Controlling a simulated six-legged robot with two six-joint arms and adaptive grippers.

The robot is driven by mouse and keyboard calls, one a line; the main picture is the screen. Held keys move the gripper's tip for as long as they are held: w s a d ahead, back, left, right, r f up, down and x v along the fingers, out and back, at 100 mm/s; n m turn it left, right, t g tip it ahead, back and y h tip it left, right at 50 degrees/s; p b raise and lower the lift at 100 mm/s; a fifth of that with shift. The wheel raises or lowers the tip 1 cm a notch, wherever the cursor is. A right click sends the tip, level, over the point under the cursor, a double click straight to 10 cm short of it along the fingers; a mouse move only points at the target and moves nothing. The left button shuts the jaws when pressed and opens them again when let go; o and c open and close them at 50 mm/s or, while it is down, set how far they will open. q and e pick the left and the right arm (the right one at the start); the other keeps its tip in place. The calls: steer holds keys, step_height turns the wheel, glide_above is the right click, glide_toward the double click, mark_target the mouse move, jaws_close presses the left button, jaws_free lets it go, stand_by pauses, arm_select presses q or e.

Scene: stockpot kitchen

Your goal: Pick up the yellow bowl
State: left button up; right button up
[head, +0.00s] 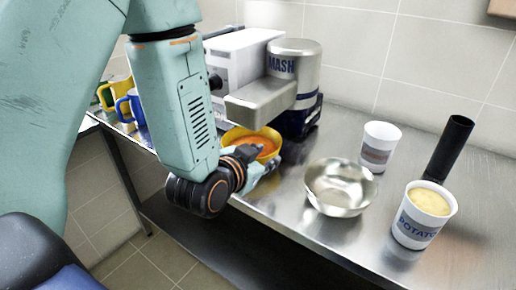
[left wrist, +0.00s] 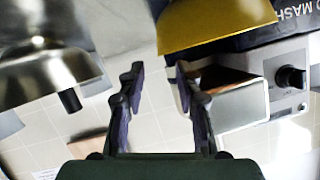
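The yellow bowl (head: 273,136) stands on the metal counter in front of the mash machine, with something orange inside. My left gripper (head: 248,160) is at the bowl's near side in the head view and hides part of it. In the left wrist view the yellow bowl (left wrist: 215,22) fills the top right. There the fingers of my left gripper (left wrist: 160,75) are spread apart with nothing between them. One fingertip is close to the bowl's rim; I cannot tell if they touch. My right gripper is not in view.
The mash machine (head: 293,62) stands behind the bowl. A steel bowl (head: 340,188), a white cup (head: 378,147), a potato tub (head: 422,216) and a black cylinder (head: 449,148) stand to the right. Yellow and blue mugs (head: 128,106) stand at the left. The counter's front edge is close.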

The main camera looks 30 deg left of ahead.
mark_target(276, 151)
arm_select(q)
steer(key=shift+w+d, duration=0.1)
steer(key=shift+w+a+f, duration=0.1)
steer(key=shift+w+a, duration=0.1)
steer(key=shift+a, duration=0.25)
steer(key=shift+w+a+f, duration=0.15)
steer(key=shift+w, duration=0.15)
steer(key=x, duration=0.2)
steer(key=d+b+x, duration=0.1)
steer(key=x, duration=0.2)
steer(key=shift+w+f, duration=0.1)
steer(key=shift+w+a+f, duration=0.1)
steer(key=shift+w, duration=0.05)
steer(key=shift+a, duration=0.2)
steer(key=shift+w+d, duration=0.2)
steer(key=shift+d, duration=0.1)
steer(key=shift+c, duration=1.3)
steer(key=shift+s+a, duration=0.2)
steer(key=shift+a, duration=0.05)
steer(key=c, duration=0.4)
steer(key=shift+d, duration=0.1)
jaws_close()
